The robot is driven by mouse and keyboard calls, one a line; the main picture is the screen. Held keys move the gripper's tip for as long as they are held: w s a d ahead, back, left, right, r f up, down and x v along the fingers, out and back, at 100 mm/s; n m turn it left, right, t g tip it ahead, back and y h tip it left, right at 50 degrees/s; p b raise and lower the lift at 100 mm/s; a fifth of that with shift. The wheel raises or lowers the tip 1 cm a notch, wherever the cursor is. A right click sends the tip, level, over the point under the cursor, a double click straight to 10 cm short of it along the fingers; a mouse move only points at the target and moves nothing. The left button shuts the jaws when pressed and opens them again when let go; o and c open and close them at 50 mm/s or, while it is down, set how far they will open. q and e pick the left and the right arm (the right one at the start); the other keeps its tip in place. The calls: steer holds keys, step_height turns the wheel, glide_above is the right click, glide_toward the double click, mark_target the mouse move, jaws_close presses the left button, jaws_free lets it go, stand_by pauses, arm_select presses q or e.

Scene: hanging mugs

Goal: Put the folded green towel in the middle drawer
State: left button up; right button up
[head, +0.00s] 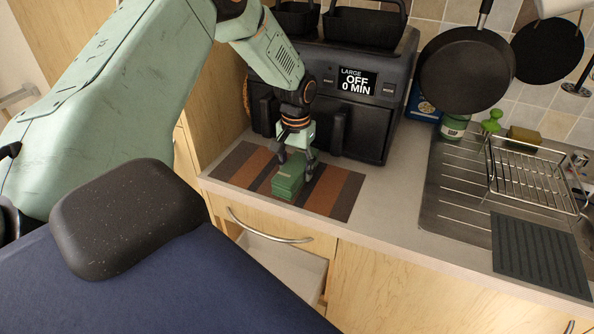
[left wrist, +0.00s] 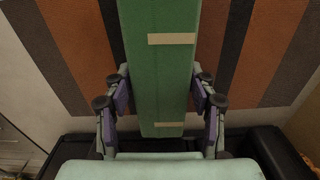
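The folded green towel (head: 288,180) lies on the striped mat at the counter's left end. It fills the centre of the left wrist view (left wrist: 160,65), with two pale bands across it. My left gripper (head: 297,156) is pointed down over the towel's far part. Its fingers stand apart, one on each side of the towel, close to its edges in the left wrist view (left wrist: 163,95). Firm contact is not clear. A drawer (head: 285,262) is pulled out below the top drawer front (head: 270,228); its inside looks pale and bare where visible. My right gripper is not in view.
The striped mat (head: 338,192) lies before a dark air fryer (head: 358,110) close behind my gripper. A sink with a wire dish rack (head: 535,175) is to the right. Pans (head: 465,70) hang above. The counter right of the mat is clear.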

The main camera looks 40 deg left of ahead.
arm_select(q)
steer(key=shift+s+a, duration=0.1)
steer(key=shift+s, duration=0.05)
steer(key=c, duration=0.7)
steer(key=shift+c, duration=0.3)
